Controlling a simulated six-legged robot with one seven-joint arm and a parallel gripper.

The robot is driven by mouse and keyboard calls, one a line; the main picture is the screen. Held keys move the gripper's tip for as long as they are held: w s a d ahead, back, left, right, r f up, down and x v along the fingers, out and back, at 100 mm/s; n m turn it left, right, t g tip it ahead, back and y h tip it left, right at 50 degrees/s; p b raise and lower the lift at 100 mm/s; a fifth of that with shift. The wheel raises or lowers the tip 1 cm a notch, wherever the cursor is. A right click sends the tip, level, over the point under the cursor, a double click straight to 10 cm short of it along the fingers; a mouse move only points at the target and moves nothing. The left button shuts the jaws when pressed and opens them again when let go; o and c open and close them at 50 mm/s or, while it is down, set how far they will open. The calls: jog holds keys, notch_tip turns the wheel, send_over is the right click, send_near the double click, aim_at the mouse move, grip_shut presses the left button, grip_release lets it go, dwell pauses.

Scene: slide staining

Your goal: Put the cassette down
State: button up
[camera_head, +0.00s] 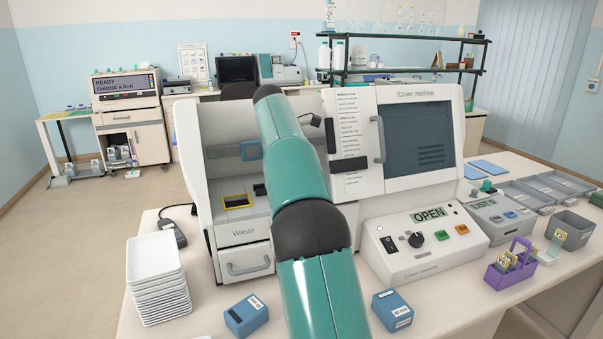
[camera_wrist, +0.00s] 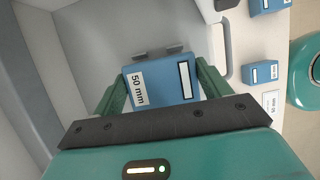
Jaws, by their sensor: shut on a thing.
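The cassette (camera_wrist: 162,84) is a blue box with a white "50 mm" label and a second pale label strip. In the wrist view it sits between the two green fingers of my gripper (camera_wrist: 158,80), which is shut on it. Two small grey tabs show just beyond its far edge; I cannot tell whether it touches them or the surface below. In the head view my arm reaches into the open bay of the white cover machine (camera_head: 415,94), and my gripper is hidden there.
A yellow-edged slot (camera_head: 237,201) and a blue piece (camera_head: 251,150) show inside the bay. Two blue boxes stand in front, left (camera_head: 246,315) and right (camera_head: 392,310). White trays (camera_head: 157,280) are stacked at the left. A control panel (camera_head: 425,243) reads OPEN.

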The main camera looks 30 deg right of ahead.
jog(key=shift+f, duration=0.3)
jog(key=shift+w+f, duration=0.1)
jog(key=shift+f, duration=0.05)
jog(key=o, duration=1.2)
jog(key=shift+v, duration=3.4)
jog(key=shift+a+r, duration=0.2)
jog(key=shift+r, duration=0.25)
